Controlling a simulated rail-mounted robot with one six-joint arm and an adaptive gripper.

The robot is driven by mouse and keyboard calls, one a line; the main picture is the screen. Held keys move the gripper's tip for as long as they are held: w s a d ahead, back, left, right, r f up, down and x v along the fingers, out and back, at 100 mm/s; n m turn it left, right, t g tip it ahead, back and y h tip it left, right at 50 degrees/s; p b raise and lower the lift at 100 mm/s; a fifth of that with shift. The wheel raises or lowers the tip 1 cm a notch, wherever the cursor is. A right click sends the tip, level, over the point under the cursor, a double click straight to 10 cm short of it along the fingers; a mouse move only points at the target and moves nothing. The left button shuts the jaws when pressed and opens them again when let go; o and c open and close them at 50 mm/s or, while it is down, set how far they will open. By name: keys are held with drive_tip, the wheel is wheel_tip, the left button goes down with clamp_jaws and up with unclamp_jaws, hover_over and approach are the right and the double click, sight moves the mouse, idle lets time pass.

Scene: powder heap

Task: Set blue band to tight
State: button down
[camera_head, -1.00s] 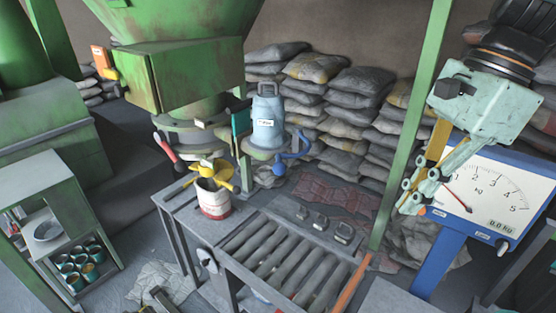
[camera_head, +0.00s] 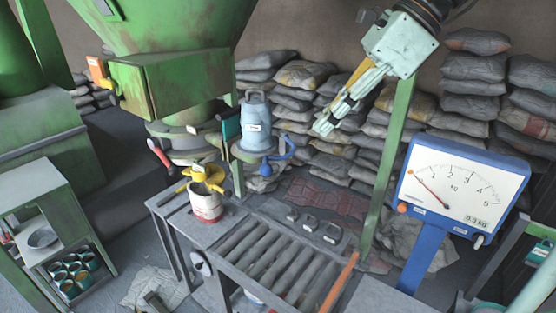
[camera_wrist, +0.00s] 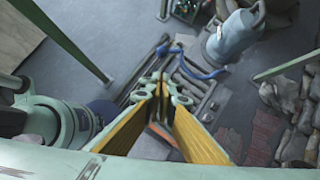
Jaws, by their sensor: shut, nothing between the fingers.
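A blue-grey canister (camera_head: 256,124) stands upright on a round plate at the side of the green hopper. A curved blue band or lever (camera_head: 284,152) sits at its lower right. In the wrist view the blue band (camera_wrist: 196,72) lies beyond my fingertips, next to the canister (camera_wrist: 236,38). Its exact setting cannot be told. My gripper (camera_head: 322,126) hangs in the air to the right of the canister, shut and empty, apart from the band. In the wrist view its fingertips (camera_wrist: 160,82) meet over the roller table.
A roller table (camera_head: 265,255) stands below, with small dark weights (camera_head: 310,224) and a white-red bucket (camera_head: 206,203) on it. A green post (camera_head: 387,170) and a blue dial scale (camera_head: 463,190) stand right. Stacked sacks (camera_head: 300,75) fill the back.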

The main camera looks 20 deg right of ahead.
drive_tip(key=shift+a+f, duration=0.1)
drive_tip(key=shift+f, duration=0.05)
drive_tip(key=b, duration=0.1)
approach(277, 159)
drive_tip(key=s+a+f, duration=0.3)
drive_tip(key=s+f, duration=0.1)
drive_tip(key=shift+w+a+f, duration=0.3)
drive_tip(key=shift+a, duration=0.35)
drive_tip(key=shift+w+a+f, duration=0.3)
drive_tip(key=shift+w+a, duration=0.05)
drive_tip(key=shift+a, duration=0.3)
drive_tip(key=shift+a, duration=0.15)
drive_tip(key=shift+w+a+m, duration=0.2)
drive_tip(key=shift+a+m, duration=0.1)
